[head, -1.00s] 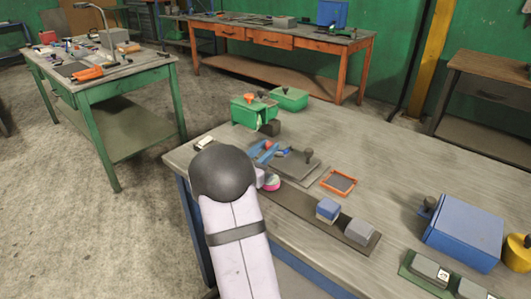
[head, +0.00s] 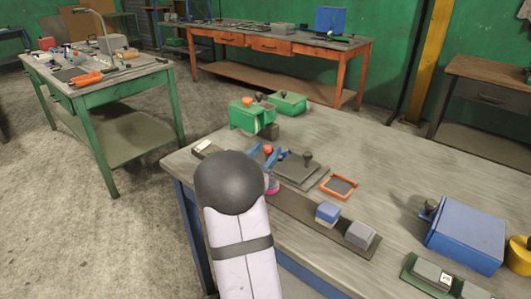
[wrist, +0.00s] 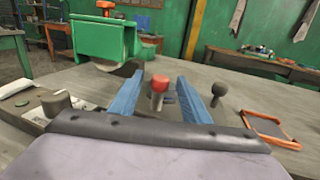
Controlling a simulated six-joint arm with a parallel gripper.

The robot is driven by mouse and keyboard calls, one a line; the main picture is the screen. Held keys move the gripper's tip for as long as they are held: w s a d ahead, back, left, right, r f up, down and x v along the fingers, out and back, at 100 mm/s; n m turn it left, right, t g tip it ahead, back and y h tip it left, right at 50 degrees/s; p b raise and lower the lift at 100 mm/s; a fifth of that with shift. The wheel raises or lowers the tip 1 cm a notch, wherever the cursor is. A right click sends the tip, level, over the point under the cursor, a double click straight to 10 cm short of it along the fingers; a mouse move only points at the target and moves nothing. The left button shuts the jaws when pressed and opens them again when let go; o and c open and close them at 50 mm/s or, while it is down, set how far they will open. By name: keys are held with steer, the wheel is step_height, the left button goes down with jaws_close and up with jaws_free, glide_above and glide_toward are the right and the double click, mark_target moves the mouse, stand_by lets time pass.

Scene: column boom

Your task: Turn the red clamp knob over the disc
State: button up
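The red clamp knob (wrist: 158,81) stands on a short grey stem, in the middle of the wrist view. My gripper (wrist: 160,92) has its two blue fingers apart, one to the left and one to the right of the knob, with visible gaps. In the head view the red knob (head: 268,150) shows between the blue fingers of my gripper (head: 265,158), near a grey plate (head: 300,172). I cannot tell whether the fingertips reach the knob's depth. The disc is not clearly seen; my fingers and wrist hide the area under the knob.
A black ball-topped handle (wrist: 218,88) stands just right of my right finger. A green box (wrist: 104,40) with an orange knob stands behind on the left. An orange-rimmed tray (wrist: 270,130) lies to the right. A blue box (head: 466,232) stands farther right on the bench.

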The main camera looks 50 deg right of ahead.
mark_target(272, 146)
steer(key=shift+a, duration=0.15)
steer(key=shift+b+v, duration=0.45)
steer(key=shift+v, duration=3.1)
steer(key=shift+s, duration=0.1)
steer(key=shift+w+d+r, duration=0.2)
steer(key=shift+d+r, duration=0.05)
steer(key=shift+d, duration=0.1)
steer(key=d+m+g+p, duration=0.1)
steer(key=w+d+r+m+g+p, duration=0.1)
steer(key=g, duration=0.1)
steer(key=w+d+m+g+h+p, duration=0.1)
steer(key=shift+w+d+r+g, duration=0.15)
steer(key=shift+d+r+g, duration=0.15)
steer(key=shift+d+r, duration=0.05)
steer(key=shift+w+d+f+m+g+p, duration=0.15)
steer(key=shift+d+m+g+p, duration=0.2)
steer(key=shift+g, duration=0.2)
steer(key=shift+w+d+f+m+g+p, duration=0.15)
steer(key=shift+m+g+p, duration=0.1)
steer(key=shift+m+g, duration=0.25)
steer(key=shift+d+f+m+g+y+p, duration=0.25)
steer(key=shift+f+m+g+y+p, duration=0.35)
steer(key=shift+g, duration=0.65)
steer(key=shift+p+x, duration=0.45)
steer(key=shift+x, duration=3.2)
